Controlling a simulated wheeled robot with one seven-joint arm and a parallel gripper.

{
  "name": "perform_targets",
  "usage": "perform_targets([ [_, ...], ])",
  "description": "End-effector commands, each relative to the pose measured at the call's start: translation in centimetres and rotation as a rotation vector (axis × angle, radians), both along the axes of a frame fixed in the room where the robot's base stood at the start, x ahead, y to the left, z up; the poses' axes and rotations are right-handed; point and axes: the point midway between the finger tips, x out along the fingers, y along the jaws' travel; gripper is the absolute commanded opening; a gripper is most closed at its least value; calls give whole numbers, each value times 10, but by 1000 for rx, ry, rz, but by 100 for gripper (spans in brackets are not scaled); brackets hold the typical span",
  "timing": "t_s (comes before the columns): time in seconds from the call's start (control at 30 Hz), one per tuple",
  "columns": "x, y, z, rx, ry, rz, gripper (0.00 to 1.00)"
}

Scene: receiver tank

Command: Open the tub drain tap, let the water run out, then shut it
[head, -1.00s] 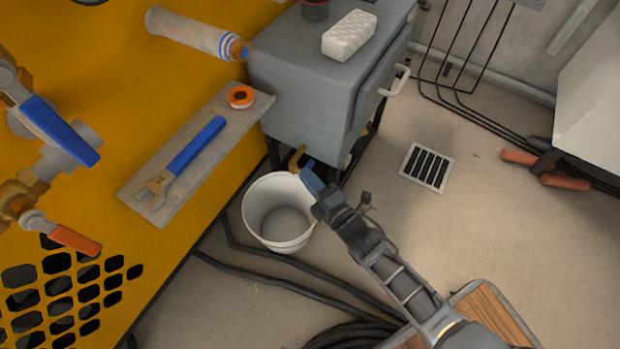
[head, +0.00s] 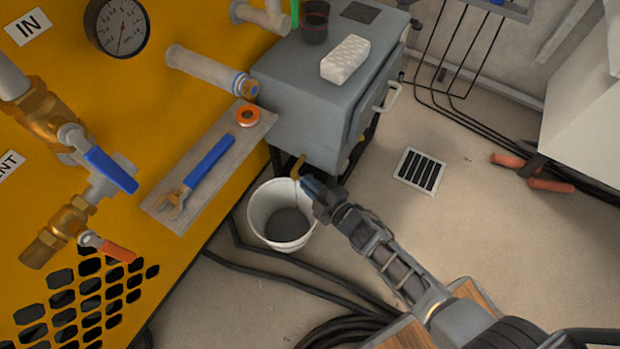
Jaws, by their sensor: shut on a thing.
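The grey tub (head: 310,120) stands on dark legs beside the yellow housing. Its brass drain tap (head: 298,166) sticks out low down, with the spout over the rim of a white bucket (head: 262,222). My gripper (head: 311,184) is at the tap from the lower right, shut on the tap handle. The jaws hide almost all of the handle, so its angle is hard to read. The bucket stands on the floor below, and its inside bottom looks dark grey. A faint thin line seems to hang below the spout; I cannot tell for certain that it is water.
A wrench (head: 195,180) and an orange tape roll (head: 248,116) lie on a shelf (head: 160,208). A white block (head: 345,60) and a dark cup (head: 314,22) stand on the tub. Dark hoses (head: 300,285) cross the floor. A floor drain grate (head: 420,171) lies right.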

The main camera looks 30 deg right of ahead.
Motion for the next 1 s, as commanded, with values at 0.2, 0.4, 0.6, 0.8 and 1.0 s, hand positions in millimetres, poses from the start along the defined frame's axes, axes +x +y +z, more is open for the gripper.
perform_targets([
  [0.2,0,-1,6,158,94,-1,0],
  [0.4,1,-2,5,271,158,-2,0],
  [0.6,1,-2,3,341,198,-1,0],
  [0.8,0,-3,2,373,216,-1,0],
  [1.0,0,-3,1,378,220,-1,0],
])
